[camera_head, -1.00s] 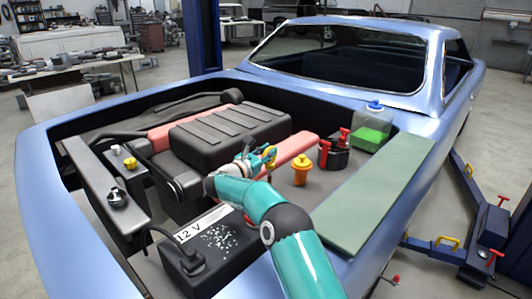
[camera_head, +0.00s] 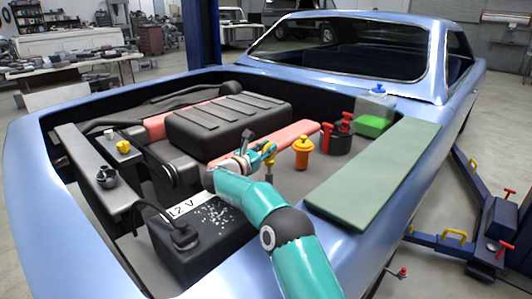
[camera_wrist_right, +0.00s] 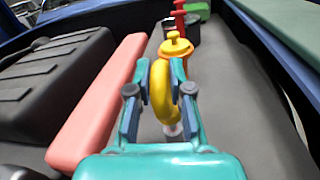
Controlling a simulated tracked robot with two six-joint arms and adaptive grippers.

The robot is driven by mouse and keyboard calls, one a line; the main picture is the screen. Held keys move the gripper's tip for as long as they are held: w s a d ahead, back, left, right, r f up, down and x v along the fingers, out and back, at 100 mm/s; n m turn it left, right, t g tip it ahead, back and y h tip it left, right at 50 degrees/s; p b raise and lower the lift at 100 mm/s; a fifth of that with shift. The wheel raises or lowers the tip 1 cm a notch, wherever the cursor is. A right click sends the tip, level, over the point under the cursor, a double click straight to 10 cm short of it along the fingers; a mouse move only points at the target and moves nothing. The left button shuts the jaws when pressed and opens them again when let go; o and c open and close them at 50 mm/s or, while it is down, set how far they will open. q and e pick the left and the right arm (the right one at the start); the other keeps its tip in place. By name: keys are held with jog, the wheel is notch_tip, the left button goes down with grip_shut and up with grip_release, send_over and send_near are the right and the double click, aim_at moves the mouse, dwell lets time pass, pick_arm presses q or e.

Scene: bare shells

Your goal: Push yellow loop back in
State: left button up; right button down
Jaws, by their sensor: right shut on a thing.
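The yellow loop (camera_head: 269,149) stands upright in the engine bay, between the black engine cover and the orange-yellow cap. My right gripper (camera_head: 261,157) is shut on it. In the right wrist view the loop (camera_wrist_right: 161,92) sits between the two fingers of the right gripper (camera_wrist_right: 160,78). A short grey piece (camera_wrist_right: 173,130) shows just under the loop. The place where the loop's lower end meets the bay is mostly hidden by the gripper. My left gripper is not in view.
An orange-yellow cap (camera_head: 303,152) and a black part with red knobs (camera_head: 337,140) stand right of the loop. The black engine cover (camera_head: 228,120) and a red bar (camera_head: 292,140) lie behind it. The battery (camera_head: 205,236) is in front. A green board (camera_head: 375,180) covers the right fender.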

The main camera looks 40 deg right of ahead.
jog(key=c, duration=1)
grip_release()
jog(key=shift+c, duration=0.2)
jog(key=v, duration=0.7)
jog(key=shift+a, duration=0.3)
jog(key=shift+c, duration=0.3)
